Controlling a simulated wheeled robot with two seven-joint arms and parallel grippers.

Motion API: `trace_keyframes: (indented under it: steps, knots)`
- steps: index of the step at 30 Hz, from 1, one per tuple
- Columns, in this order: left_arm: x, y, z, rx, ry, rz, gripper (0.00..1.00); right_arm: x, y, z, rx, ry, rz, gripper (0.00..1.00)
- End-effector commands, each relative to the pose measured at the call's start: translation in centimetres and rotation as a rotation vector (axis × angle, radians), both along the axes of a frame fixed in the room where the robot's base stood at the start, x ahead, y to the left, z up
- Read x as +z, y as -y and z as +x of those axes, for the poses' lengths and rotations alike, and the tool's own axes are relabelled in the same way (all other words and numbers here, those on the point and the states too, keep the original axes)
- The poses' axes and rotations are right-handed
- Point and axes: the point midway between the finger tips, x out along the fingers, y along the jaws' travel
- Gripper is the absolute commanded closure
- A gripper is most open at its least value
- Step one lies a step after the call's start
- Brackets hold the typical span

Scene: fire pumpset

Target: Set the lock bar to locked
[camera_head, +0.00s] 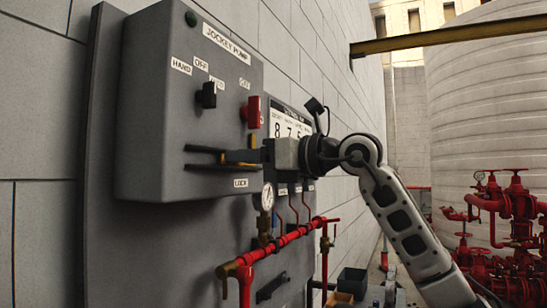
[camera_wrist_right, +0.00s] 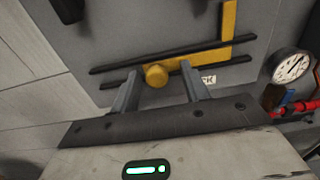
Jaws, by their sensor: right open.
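The yellow lock bar (camera_head: 240,156) sits between two dark horizontal rails on the front of the grey jockey pump box (camera_head: 150,110). In the right wrist view the lock bar (camera_wrist_right: 195,62) has a round yellow knob (camera_wrist_right: 157,75) and an upright yellow arm at its right. My right gripper (camera_head: 256,158) is at the bar, partly hiding it in the head view. In the wrist view the right gripper (camera_wrist_right: 160,76) is open, with one finger on each side of the knob and gaps between. A LOCK label (camera_head: 241,183) is below the rails, partly hidden in the wrist view.
A black selector knob (camera_head: 207,95) and a red handle (camera_head: 251,112) are above the bar. A pressure gauge (camera_head: 267,196) and red pipe (camera_head: 275,246) are below right. A white tank (camera_head: 485,90) and red valves (camera_head: 510,205) stand at the right.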

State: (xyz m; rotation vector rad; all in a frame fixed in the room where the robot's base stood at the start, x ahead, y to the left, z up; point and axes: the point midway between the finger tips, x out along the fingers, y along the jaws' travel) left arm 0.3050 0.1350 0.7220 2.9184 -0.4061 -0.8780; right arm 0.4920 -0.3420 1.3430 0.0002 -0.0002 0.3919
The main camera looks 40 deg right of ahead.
Motion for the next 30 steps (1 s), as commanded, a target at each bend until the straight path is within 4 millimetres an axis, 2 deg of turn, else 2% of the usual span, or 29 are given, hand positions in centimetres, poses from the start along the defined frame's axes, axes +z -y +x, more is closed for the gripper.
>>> trace_keyframes:
  steps: [5,15,18,24,30]
  knots:
    - [-0.7,0.1,0.1,0.0,0.004,-0.011,0.64,-0.3,1.1,-2.5,-0.006,0.002,-0.002,0.54]
    - [-1.5,0.1,0.3,-0.002,0.037,-0.012,0.64,-0.4,4.2,-10.0,-0.008,0.001,-0.002,0.54]
    - [-1.9,0.1,0.1,-0.004,0.039,-0.009,0.64,-0.4,5.0,-11.8,-0.007,0.0,-0.001,0.54]
    - [-1.9,0.2,0.1,-0.008,0.051,-0.01,0.64,-0.2,5.9,-13.9,-0.005,0.0,0.0,0.54]
    - [-1.7,0.3,0.2,-0.009,0.055,-0.009,0.64,0.0,6.0,-14.5,-0.003,-0.001,0.0,0.54]
